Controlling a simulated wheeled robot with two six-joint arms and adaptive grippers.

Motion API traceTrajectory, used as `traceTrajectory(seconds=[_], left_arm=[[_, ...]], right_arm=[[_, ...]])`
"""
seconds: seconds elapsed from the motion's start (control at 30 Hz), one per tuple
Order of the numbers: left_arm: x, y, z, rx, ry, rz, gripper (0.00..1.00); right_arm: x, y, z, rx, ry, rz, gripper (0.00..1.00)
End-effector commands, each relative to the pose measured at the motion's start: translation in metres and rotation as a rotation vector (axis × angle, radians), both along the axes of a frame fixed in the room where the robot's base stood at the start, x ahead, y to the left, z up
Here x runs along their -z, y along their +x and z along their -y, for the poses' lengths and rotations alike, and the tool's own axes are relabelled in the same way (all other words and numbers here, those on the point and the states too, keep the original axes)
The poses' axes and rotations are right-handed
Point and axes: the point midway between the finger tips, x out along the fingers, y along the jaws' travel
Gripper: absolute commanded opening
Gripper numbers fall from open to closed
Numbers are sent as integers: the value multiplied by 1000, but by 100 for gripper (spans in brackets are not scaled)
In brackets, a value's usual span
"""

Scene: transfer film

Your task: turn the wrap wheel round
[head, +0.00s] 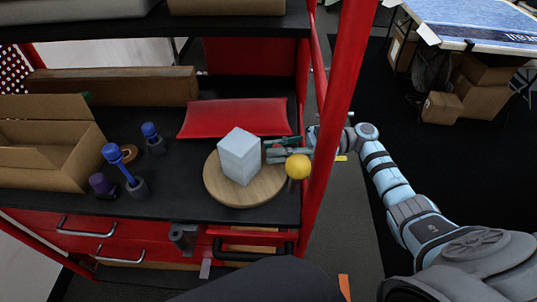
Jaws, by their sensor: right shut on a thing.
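The wrap wheel (267,191) is a round, light wooden disc lying flat on the black shelf near its right end. A pale blue block (239,157) stands on it. A yellow ball knob (298,167) on a short post rises at the wheel's right edge. My right gripper (281,152) comes in from the right, past the red post, and is shut at the yellow knob. Its fingers show just behind the ball, close to the block's right side; their exact contact is partly hidden by the ball. My left gripper is not in view.
A red cushion-like pack (234,118) lies behind the wheel. An open cardboard box (45,145), a long carton (115,87) and blue and purple tools (120,163) stand left. A red upright post (338,95) stands close to my right arm.

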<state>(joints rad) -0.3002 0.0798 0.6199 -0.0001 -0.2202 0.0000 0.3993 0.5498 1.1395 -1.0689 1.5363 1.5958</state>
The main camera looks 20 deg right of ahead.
Motion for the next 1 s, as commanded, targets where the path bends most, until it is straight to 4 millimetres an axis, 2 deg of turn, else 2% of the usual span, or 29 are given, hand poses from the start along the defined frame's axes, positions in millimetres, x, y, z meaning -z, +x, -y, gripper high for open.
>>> traceTrajectory(seconds=[0.33, 1.0], left_arm=[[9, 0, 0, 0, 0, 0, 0], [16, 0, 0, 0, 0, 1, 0]], right_arm=[[-1, 13, 6, 23, 1, 3, 0], [-1, 37, -3, 22, 1, 3, 0]])
